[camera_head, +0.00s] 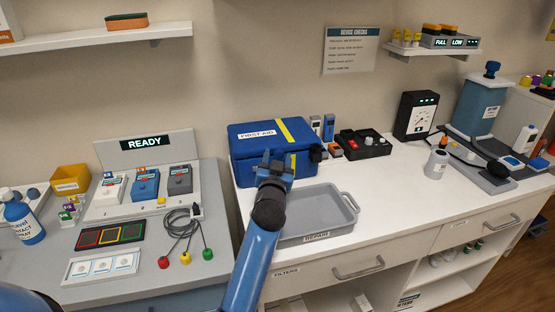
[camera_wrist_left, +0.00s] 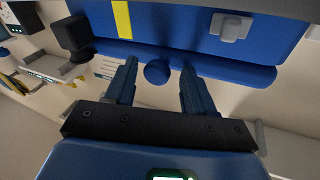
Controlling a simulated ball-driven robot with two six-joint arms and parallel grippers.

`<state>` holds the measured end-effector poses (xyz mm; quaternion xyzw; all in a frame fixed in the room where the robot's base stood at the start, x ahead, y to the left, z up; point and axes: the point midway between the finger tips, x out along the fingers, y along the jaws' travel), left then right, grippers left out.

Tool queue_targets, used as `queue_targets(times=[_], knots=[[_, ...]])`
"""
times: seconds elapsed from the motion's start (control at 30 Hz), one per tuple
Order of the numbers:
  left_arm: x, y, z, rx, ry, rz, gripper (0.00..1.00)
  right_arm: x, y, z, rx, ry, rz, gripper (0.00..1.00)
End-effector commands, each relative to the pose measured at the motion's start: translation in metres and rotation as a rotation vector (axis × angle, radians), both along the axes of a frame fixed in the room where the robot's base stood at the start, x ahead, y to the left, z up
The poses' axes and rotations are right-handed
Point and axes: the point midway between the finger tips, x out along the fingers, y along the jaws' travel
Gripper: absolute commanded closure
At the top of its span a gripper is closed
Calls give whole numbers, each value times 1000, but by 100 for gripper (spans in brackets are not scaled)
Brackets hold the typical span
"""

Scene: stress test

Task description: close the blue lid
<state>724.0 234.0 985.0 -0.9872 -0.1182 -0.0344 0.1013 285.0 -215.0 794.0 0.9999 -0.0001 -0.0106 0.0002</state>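The blue first aid box (camera_head: 304,165) stands on the white counter. A round blue knob (camera_wrist_left: 157,72) shows between the fingers. A grey latch (camera_wrist_left: 231,27) shows beside them. My right gripper is not in view.
A grey tray (camera_head: 320,210) lies right in front of the box, under my left arm. A black block (camera_head: 318,152) sits by the box's right side. A dark device with knobs (camera_head: 363,143) stands further right. The READY panel (camera_head: 145,143) is at the left.

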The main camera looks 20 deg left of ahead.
Motion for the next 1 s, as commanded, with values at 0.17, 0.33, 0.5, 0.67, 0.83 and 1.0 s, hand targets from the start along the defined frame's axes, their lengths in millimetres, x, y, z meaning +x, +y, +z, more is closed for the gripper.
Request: queue_targets(times=[0.17, 0.33, 0.5, 0.67, 0.83, 1.0], knots=[[0, 1, 2, 2, -3, 1, 44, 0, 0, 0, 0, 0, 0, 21], [0, 0, 2, 1, -5, 0, 44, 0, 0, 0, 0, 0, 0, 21], [0, 0, 10, 2, -7, 0, 44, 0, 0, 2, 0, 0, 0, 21], [0, 0, 30, 1, -10, 0, 44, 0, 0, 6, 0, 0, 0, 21], [0, 0, 64, 0, -12, 0, 44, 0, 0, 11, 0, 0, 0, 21], [0, 0, 102, 0, -10, 0, 44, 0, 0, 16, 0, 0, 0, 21]])
